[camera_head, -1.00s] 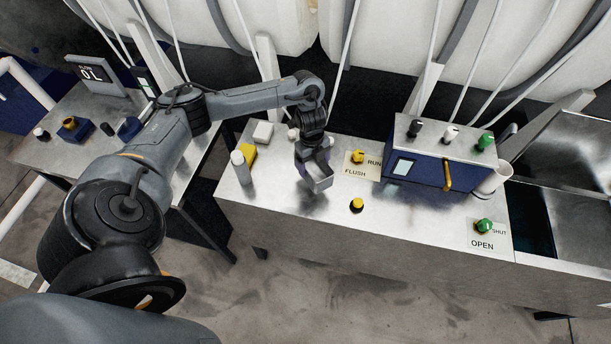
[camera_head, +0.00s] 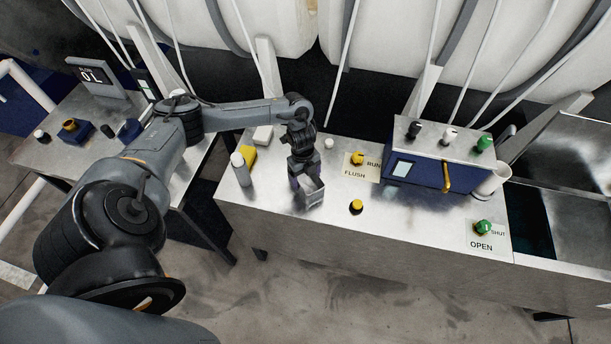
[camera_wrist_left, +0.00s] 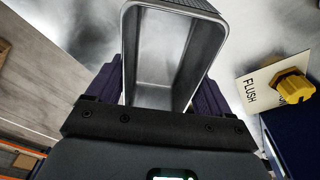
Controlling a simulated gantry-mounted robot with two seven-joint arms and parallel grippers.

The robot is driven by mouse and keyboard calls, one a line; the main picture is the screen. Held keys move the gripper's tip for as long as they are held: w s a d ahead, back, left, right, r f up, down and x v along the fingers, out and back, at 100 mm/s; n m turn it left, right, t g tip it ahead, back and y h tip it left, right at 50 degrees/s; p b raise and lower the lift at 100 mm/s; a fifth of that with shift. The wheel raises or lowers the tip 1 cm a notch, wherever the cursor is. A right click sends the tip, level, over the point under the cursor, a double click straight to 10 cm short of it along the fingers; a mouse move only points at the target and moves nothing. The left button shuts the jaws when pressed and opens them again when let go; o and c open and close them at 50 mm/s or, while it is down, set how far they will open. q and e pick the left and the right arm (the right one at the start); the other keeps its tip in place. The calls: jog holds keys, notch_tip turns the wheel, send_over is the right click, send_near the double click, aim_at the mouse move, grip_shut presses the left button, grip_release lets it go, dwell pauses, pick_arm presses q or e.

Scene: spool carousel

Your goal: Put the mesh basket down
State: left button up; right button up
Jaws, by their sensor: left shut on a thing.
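The mesh basket (camera_head: 312,194) is a small grey open-topped box at the left part of the metal bench, in the head view. My left gripper (camera_head: 307,181) points down at the bench and is shut on the basket. In the left wrist view the basket (camera_wrist_left: 158,105) sits between the two dark fingers of the gripper (camera_wrist_left: 155,95), with its open top facing the camera and its inside empty. The basket is at or just above the bench top; I cannot tell if it touches. My right gripper is not in view.
A blue control box (camera_head: 430,172) is further right. The bench's front edge (camera_head: 330,222) is close.

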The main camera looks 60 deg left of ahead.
pick_arm(q)
jog(key=o, duration=1)
jog(key=shift+f, duration=0.1)
